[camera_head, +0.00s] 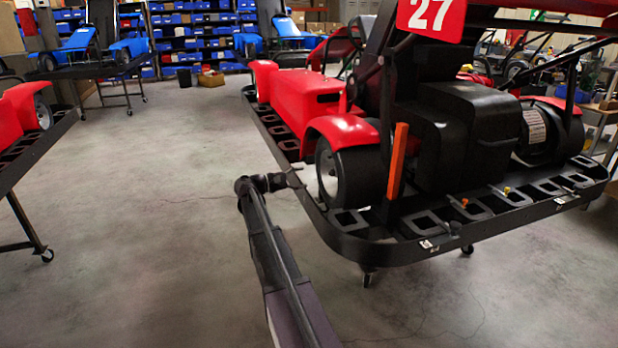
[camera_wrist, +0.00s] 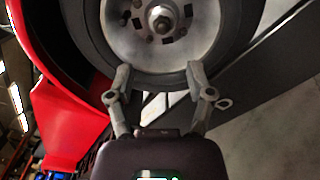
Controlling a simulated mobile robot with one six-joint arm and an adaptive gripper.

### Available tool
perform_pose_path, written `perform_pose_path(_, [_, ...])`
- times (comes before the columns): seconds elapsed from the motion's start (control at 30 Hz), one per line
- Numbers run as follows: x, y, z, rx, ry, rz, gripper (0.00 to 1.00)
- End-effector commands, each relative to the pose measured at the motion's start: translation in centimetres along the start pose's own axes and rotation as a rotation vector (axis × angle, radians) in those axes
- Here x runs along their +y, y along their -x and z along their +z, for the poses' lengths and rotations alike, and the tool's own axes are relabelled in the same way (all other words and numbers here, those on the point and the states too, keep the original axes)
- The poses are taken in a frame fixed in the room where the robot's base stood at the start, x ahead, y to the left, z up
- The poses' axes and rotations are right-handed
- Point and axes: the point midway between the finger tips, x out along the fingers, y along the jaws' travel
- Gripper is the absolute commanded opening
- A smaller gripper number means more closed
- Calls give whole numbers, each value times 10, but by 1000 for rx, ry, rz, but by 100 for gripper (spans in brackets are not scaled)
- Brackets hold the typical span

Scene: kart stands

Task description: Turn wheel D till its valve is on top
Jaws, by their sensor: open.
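A wheel with a black tyre and grey rim (camera_head: 328,172) sits at the near corner of the red kart (camera_head: 305,95). My gripper (camera_head: 292,178) is just left of this wheel. In the wrist view the wheel's rim (camera_wrist: 185,52) fills the top, with a central hub nut and several dark slots around it. My open gripper (camera_wrist: 159,80) has one finger at each side of the rim's lower part, with nothing held between them. Whether the fingers touch the tyre I cannot tell. No letter D shows, and I cannot make out the valve.
The kart rests on a black wheeled stand (camera_head: 385,250) whose raised edge runs close under the wheel. A red fender (camera_head: 343,130) covers the wheel's top. An orange upright strip (camera_head: 397,160) stands to its right. The floor (camera_head: 150,200) to the left is clear.

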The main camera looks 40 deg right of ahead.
Motion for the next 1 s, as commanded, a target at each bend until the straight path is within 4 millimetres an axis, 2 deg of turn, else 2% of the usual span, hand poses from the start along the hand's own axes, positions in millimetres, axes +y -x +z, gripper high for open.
perform_pose_path(0.47, [0, 5, 0, 1, 0, -1, 68])
perform_pose_path(0.63, [-9, 10, 2, 25, -12, -21, 68])
perform_pose_path(0.77, [-27, 21, 5, 77, -37, -70, 68])
perform_pose_path(0.87, [-50, 37, 9, 142, -68, -132, 68])
perform_pose_path(1.0, [-92, 67, 16, 256, -123, -259, 68])
